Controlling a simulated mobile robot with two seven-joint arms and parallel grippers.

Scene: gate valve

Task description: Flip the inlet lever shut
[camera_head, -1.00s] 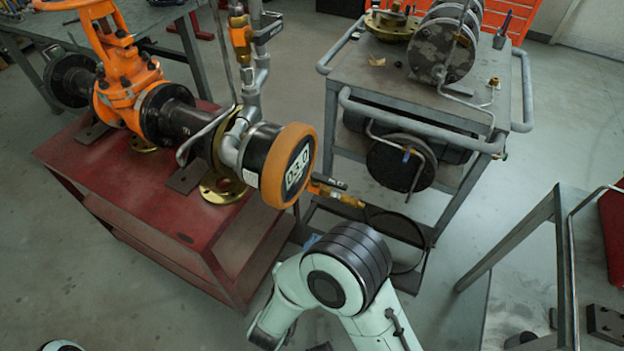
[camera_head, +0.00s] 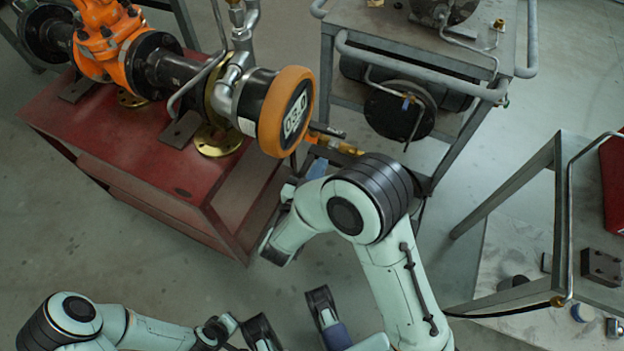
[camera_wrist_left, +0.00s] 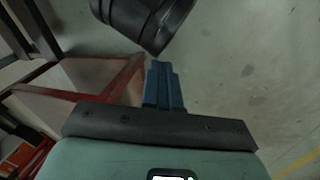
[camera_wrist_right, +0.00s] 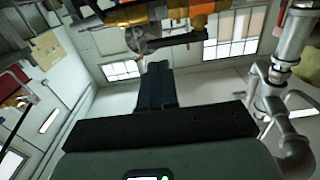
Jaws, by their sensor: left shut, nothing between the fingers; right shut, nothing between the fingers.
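A black lever (camera_head: 327,130) sits on a small brass valve (camera_head: 338,146) just right of the orange-rimmed round gauge (camera_head: 287,112). In the right wrist view a dark lever (camera_wrist_right: 170,42) on a brass fitting shows above the fingertips. My right gripper (camera_head: 318,168) is shut and empty, its blue fingers partly hidden by my right arm. Its fingertips (camera_wrist_right: 156,66) are just below the lever, with a gap in that view. My left gripper (camera_wrist_left: 162,68) is shut and empty over the floor in the left wrist view. I cannot tell which lever is the inlet one.
The orange gate valve (camera_head: 107,42) and its black pipe lie on the red stand (camera_head: 105,150). A grey cart (camera_head: 345,45) with a dark cylinder (camera_head: 398,113) stands behind the small valve. Another metal table (camera_head: 560,150) is at right. Open floor (camera_head: 150,255) lies in front of the stand.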

